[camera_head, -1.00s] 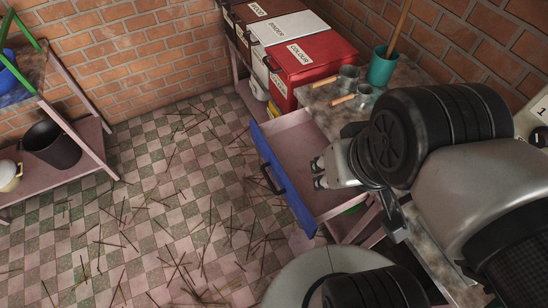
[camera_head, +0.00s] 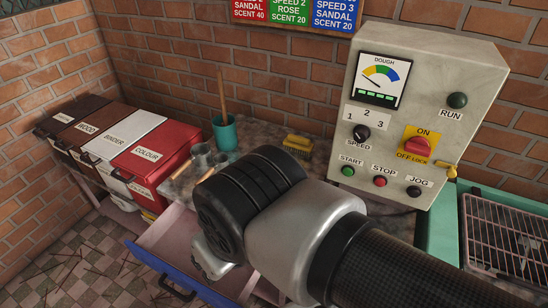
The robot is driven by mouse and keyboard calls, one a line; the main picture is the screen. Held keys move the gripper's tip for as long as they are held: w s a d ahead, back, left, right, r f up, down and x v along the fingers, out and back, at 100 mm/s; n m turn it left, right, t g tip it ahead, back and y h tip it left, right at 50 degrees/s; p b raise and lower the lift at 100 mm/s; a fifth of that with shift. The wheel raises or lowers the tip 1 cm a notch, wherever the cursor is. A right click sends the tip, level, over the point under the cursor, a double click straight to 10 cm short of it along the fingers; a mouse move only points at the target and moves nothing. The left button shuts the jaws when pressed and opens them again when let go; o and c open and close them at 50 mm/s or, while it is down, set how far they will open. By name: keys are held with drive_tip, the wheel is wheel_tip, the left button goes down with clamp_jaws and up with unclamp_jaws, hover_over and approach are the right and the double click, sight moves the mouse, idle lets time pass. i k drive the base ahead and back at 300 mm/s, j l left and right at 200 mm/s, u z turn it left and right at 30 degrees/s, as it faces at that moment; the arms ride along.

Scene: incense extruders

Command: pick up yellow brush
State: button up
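A yellow brush (camera_head: 298,142) with dark bristles lies on the counter, near the wall, left of the control box. My arm is in front of the counter and covers part of it. My gripper (camera_head: 208,262) is mostly hidden behind the wrist, low over the open drawer and well apart from the brush. Its fingertips do not show clearly, so I cannot tell whether it is open.
The blue-fronted drawer (camera_head: 170,280) stands pulled out below the counter. A teal cup (camera_head: 225,133) with a wooden stick and metal scoops (camera_head: 201,154) stand left of the brush. The control box (camera_head: 428,85) stands to its right. Labelled bins (camera_head: 164,148) are at left.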

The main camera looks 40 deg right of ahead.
sight(296, 143)
drive_tip(key=z, duration=1.55)
drive_tip(key=i+j+z, duration=0.1)
drive_tip(key=i, duration=0.4)
drive_tip(key=j, duration=0.1)
